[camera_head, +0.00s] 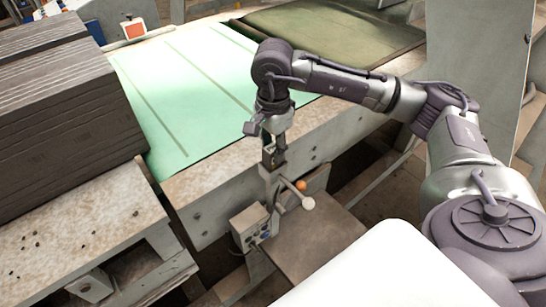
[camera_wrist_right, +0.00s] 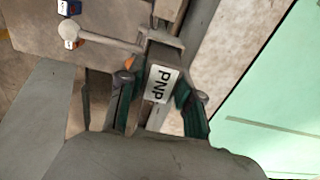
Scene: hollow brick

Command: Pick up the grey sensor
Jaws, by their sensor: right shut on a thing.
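The grey sensor (camera_wrist_right: 165,48) is a small grey block with a white label reading PNP, in the middle of the right wrist view. My right gripper (camera_wrist_right: 157,90) has one dark green-padded finger on each side of it and is shut on it. In the head view my right gripper (camera_head: 272,155) points down at the front edge of the machine, just above a lever post. The sensor is mostly hidden there by the fingers. Whether it touches the post below cannot be told. My left gripper is not in view.
A lever with a white ball (camera_head: 308,203) and an orange knob (camera_head: 301,186) stands close below the gripper. A grey control box (camera_head: 250,228) is beside it. A green conveyor belt (camera_head: 180,85) lies behind, and stacked dark slabs (camera_head: 60,110) stand at left.

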